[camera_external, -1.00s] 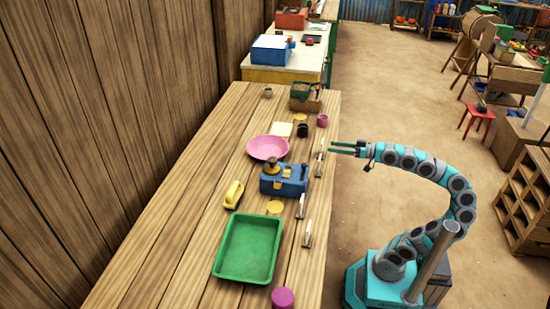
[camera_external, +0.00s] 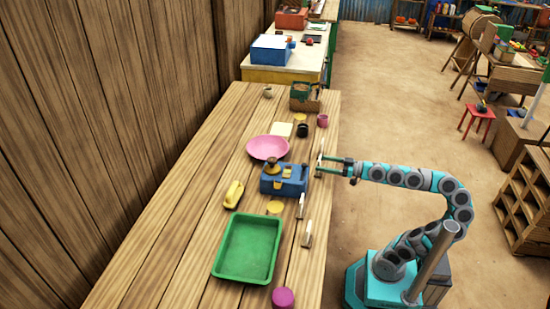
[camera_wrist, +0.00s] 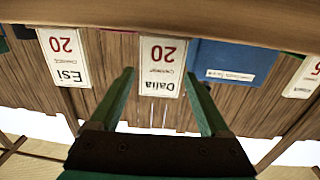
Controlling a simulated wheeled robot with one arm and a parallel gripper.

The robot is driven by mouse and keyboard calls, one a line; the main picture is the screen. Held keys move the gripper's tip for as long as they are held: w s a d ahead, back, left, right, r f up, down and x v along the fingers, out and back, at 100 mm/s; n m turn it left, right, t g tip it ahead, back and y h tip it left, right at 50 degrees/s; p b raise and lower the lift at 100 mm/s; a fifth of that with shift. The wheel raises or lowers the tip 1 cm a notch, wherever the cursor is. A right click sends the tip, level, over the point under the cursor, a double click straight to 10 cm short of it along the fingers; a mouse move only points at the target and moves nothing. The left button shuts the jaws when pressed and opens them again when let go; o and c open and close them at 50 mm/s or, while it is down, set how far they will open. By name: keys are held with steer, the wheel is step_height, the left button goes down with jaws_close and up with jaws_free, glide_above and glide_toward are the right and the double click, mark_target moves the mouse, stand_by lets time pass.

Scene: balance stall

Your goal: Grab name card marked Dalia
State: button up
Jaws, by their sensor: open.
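The name card marked Dalia (camera_wrist: 162,70) is white with a red 20 and stands upside down in the wrist view, near the middle. In the external view it is a small pale upright piece (camera_external: 319,162) at the table's right edge, partly hidden by my fingers. My gripper (camera_wrist: 159,73) is open, its two green fingers on either side of the card's lower part in the wrist view. In the external view my gripper (camera_external: 317,165) reaches the table edge at the card. I cannot tell whether the fingers touch it.
A card marked Esi (camera_wrist: 65,58) stands left of Dalia in the wrist view, and another card (camera_wrist: 304,78) stands at the right. A blue box (camera_external: 285,180) is close by the Dalia card. A pink bowl (camera_external: 267,148) and green tray (camera_external: 216,262) lie farther in on the table.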

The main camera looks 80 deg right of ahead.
steer(key=shift+w+d+r+p, duration=0.1)
steer(key=shift+w+r+p, duration=0.05)
steer(key=shift+w, duration=1.15)
steer(key=shift+w+r+p, duration=0.1)
steer(key=shift+w+p, duration=0.05)
steer(key=shift+w, duration=1.1)
steer(key=shift+c, duration=0.3)
steer(key=c, duration=1.1)
